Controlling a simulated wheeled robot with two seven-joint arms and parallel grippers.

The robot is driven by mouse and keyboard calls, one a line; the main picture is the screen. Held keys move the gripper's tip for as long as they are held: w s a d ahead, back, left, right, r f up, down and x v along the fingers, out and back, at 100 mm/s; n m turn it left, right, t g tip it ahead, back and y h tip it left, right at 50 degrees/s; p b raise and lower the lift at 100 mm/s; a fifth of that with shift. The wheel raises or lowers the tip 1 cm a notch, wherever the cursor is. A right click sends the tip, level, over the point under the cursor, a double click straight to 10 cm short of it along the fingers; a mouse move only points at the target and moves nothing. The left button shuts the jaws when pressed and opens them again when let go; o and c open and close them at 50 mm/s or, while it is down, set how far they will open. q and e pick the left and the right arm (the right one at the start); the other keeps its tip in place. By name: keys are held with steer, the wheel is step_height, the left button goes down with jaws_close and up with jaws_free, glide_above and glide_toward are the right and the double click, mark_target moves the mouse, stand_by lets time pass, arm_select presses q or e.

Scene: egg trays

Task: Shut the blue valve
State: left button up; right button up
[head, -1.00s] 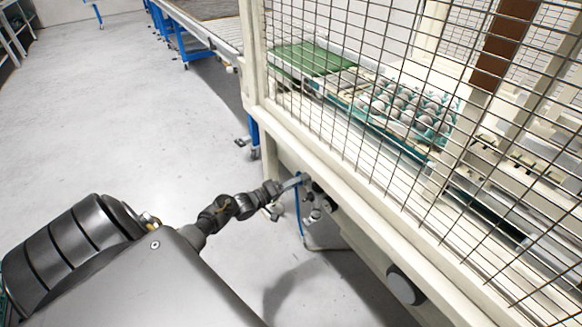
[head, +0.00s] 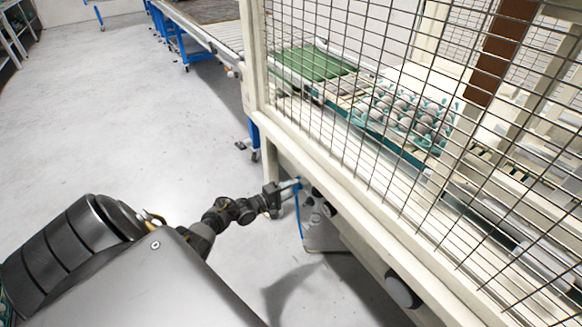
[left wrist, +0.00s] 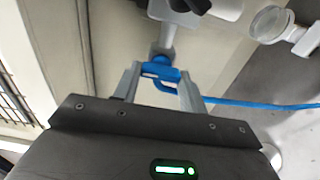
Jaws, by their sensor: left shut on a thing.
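The blue valve (left wrist: 160,72) shows in the left wrist view, its handle between the two fingers of my left gripper (left wrist: 158,80). The fingers are shut on the handle, one on each side. A grey fitting rises behind the handle. In the head view my left gripper (head: 290,186) reaches to the side of the machine frame, below the mesh guard. There the valve is small and mostly hidden by the fingers. My right gripper is not in view.
A blue hose (left wrist: 260,104) runs right from beside the valve. Grey fittings (left wrist: 270,24) stand close by. A cream frame with a wire mesh guard (head: 340,100) encloses a tray of eggs (head: 405,112). The floor at left is clear.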

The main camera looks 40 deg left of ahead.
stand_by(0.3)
arm_select(q)
steer(key=o, duration=1)
steer(key=shift+s, duration=0.1)
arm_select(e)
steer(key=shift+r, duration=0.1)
arm_select(q)
steer(key=p+v, duration=0.1)
steer(key=v, duration=0.9)
steer(key=shift+s+a+p, duration=0.15)
steer(key=shift+s+p, duration=0.1)
steer(key=shift+p, duration=0.15)
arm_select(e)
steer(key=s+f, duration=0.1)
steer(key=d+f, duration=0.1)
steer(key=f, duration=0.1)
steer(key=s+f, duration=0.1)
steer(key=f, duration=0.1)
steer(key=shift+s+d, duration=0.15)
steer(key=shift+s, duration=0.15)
